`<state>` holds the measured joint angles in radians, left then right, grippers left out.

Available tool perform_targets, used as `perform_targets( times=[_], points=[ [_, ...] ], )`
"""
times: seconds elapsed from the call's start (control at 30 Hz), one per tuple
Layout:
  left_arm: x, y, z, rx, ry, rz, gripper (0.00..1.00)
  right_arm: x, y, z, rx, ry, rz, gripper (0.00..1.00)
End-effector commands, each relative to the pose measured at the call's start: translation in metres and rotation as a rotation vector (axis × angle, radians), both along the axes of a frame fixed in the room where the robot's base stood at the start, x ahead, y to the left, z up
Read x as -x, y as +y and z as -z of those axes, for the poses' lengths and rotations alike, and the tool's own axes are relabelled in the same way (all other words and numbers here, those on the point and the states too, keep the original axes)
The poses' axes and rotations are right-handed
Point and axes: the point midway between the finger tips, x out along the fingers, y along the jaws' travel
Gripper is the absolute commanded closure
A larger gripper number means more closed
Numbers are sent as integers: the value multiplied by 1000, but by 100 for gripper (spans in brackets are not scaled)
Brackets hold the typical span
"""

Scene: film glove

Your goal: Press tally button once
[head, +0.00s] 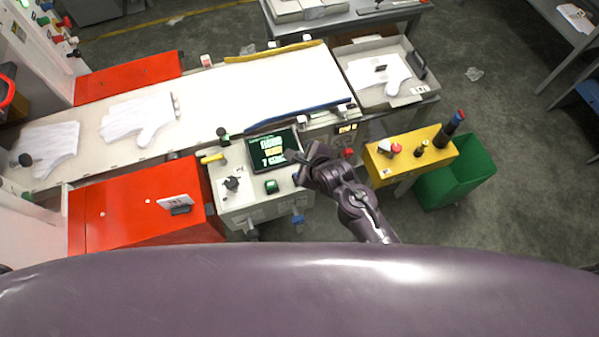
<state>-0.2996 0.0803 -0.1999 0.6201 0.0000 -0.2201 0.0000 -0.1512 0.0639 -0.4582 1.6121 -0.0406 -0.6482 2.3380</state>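A cream console (238,208) stands at the near side of the conveyor, left of my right gripper. On it are a dark green button-like block (271,186) and a black knob (231,183). I cannot tell which control is the tally button; no label is readable. My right gripper (304,167) is over the console's right edge, right of the screen and the green block, seemingly apart from the block. Its finger opening is too small and dark to judge. My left gripper is not in view.
White gloves (140,117) lie on the white conveyor (275,85). A red cabinet (120,215) borders the console on the left. A yellow stand (411,157) with several small items and a green bin (462,176) are right of my arm. Grey floor lies open beyond.

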Motion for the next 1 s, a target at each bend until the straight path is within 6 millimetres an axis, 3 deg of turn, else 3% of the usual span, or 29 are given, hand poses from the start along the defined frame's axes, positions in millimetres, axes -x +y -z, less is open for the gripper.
perform_targets(
  times=[0.37, 0.8, 1.0],
  points=[
    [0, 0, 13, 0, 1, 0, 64, 0, 0, 13, 3, -1, -2, 100],
    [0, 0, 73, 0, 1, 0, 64, 0, -1, 72, 3, -2, -2, 100],
    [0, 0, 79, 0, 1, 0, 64, 0, 0, 87, 1, 1, -1, 100]
  ],
)
